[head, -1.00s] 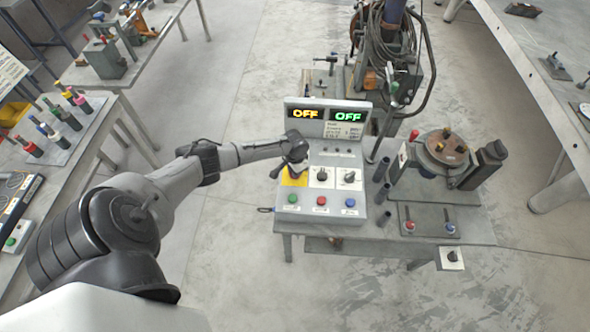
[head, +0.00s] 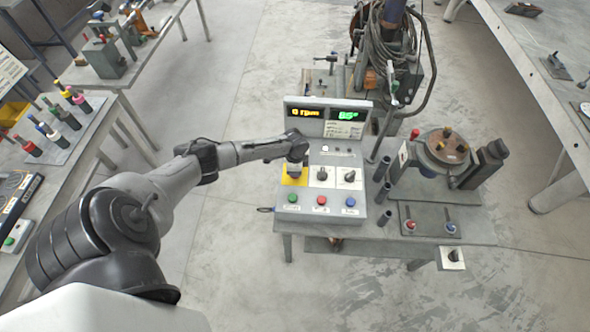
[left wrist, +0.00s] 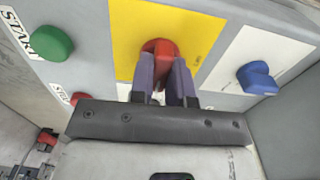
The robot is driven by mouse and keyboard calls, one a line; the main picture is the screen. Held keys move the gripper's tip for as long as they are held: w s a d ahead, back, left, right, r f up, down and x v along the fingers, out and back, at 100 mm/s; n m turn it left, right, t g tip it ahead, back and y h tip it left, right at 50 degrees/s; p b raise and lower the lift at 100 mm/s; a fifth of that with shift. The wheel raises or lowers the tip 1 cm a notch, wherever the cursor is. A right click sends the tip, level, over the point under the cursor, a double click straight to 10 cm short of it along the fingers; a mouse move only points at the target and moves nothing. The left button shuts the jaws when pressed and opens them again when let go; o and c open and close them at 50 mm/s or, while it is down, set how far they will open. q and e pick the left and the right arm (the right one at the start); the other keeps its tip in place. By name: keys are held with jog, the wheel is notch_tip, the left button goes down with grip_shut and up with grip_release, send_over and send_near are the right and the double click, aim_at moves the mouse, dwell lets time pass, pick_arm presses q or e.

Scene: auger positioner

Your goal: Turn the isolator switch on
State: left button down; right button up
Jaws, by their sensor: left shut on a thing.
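The isolator switch is a red knob (left wrist: 160,47) on a yellow plate (left wrist: 190,20) in the left wrist view. In the head view the yellow plate (head: 291,181) shows on the grey control box, and the knob is hidden under my gripper. My left gripper (left wrist: 163,72) is shut on the red knob, with one finger on each side of it; it also shows over the plate in the head view (head: 296,170). The box's left display (head: 305,113) is lit with "rpm" text and the right display (head: 347,115) shows a green reading. My right gripper is not in view.
A round turntable (head: 446,147) stands to the right. Floor left of the table is clear.

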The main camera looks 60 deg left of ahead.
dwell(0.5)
pick_arm(q)
jog(key=c, duration=1.1)
grip_release()
notch_tip(320, 180, up, 14)
jog(key=shift+f, duration=0.1)
